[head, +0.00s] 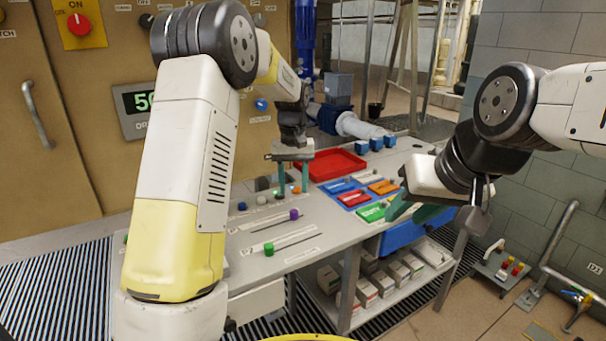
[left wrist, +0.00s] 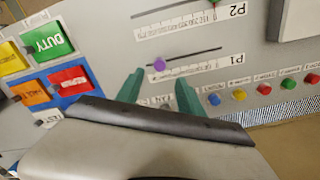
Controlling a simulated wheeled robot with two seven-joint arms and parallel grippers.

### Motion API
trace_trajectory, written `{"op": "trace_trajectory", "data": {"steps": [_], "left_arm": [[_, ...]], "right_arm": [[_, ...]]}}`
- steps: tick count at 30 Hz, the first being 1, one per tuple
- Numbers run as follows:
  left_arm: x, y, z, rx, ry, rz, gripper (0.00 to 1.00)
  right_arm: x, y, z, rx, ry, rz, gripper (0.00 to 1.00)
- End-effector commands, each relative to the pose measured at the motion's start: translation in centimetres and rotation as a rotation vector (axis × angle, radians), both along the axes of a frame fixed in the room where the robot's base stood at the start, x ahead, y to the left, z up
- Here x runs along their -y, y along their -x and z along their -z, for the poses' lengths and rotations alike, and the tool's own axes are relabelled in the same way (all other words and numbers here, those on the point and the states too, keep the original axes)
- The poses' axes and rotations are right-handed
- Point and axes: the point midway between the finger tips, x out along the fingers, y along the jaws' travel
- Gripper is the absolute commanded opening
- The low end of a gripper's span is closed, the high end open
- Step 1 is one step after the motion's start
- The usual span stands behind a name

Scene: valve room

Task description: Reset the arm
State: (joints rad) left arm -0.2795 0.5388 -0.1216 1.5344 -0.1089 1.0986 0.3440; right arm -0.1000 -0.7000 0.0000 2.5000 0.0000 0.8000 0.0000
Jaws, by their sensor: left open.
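My left arm fills the left of the head view. Its gripper (head: 292,180) points down over the grey bench, with its two green fingers apart and nothing seen between them. In the left wrist view the left gripper (left wrist: 159,92) is open above the panel, near the purple slider knob (left wrist: 159,64); I cannot tell whether it touches anything. My right arm comes in from the right. Its gripper (head: 414,210) hangs over the bench's right side, beside the green block (head: 372,212), with its green fingers apart and empty.
The bench (head: 260,222) carries a purple knob (head: 294,214), a green knob (head: 268,249), a red tray (head: 330,164) and coloured labelled blocks. A blue bin (head: 403,235) hangs at its right edge. A wall panel with a red button (head: 79,25) stands behind on the left.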

Motion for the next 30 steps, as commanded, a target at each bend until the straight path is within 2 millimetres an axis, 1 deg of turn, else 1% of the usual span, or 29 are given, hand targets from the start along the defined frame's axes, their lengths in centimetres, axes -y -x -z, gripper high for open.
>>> {"op": "trace_trajectory", "data": {"steps": [2, 5, 6, 8, 9, 11, 12, 14, 15, 17, 18, 20, 21, 24, 27, 30], "left_arm": [[-0.5, 0.8, -1.4, 0.02, 0.015, 0.001, 0.45], [-1.5, 2.8, -4.1, 0.062, 0.043, 0.011, 0.45], [-1.9, 3.9, -5.3, 0.081, 0.057, 0.017, 0.45], [-2.7, 5.8, -7.1, 0.117, 0.078, 0.027, 0.45], [-3.1, 7.1, -8.2, 0.141, 0.091, 0.034, 0.45], [-3.7, 9.1, -9.6, 0.176, 0.109, 0.046, 0.45], [-4.0, 10.6, -10.4, 0.198, 0.118, 0.054, 0.45], [-4.5, 12.7, -11.5, 0.237, 0.132, 0.067, 0.45], [-4.8, 14.2, -12.1, 0.261, 0.139, 0.076, 0.45], [-5.3, 16.3, -12.8, 0.3, 0.149, 0.087, 0.45], [-5.5, 17.8, -13.2, 0.325, 0.154, 0.095, 0.45], [-5.8, 20.0, -13.5, 0.364, 0.159, 0.109, 0.45], [-6.0, 21.5, -13.6, 0.389, 0.162, 0.117, 0.45], [-6.3, 24.7, -13.6, 0.449, 0.162, 0.136, 0.45], [-6.4, 27.2, -13.1, 0.498, 0.159, 0.15, 0.45], [-6.4, 28.8, -12.6, 0.533, 0.155, 0.162, 0.45]], "right_arm": [[0.0, 0.0, 0.0, 0.0, 0.0, 0.0, 0.36], [0.0, 0.0, 0.0, 0.0, 0.0, 0.0, 0.36], [0.0, 0.0, 0.0, 0.0, 0.0, 0.0, 0.36], [0.0, 0.0, 0.0, 0.0, 0.0, 0.0, 0.36], [0.0, 0.0, 0.0, 0.0, 0.0, 0.0, 0.36], [0.0, 0.0, 0.0, 0.0, 0.0, 0.0, 0.36], [0.0, 0.0, 0.0, 0.0, 0.0, 0.0, 0.36], [0.0, 0.0, 0.0, 0.0, 0.0, 0.0, 0.36], [0.0, 0.0, 0.0, 0.0, 0.0, 0.0, 0.36], [0.0, 0.0, 0.0, 0.0, 0.0, 0.0, 0.36], [0.0, 0.0, 0.0, 0.0, 0.0, 0.0, 0.36], [0.0, 0.0, 0.0, 0.0, 0.0, 0.0, 0.36], [0.0, 0.0, 0.0, 0.0, 0.0, 0.0, 0.36], [0.0, 0.0, 0.0, 0.0, 0.0, 0.0, 0.36], [0.0, 0.0, 0.0, 0.0, 0.0, 0.0, 0.36], [0.0, 0.0, 0.0, 0.0, 0.0, 0.0, 0.36]]}}
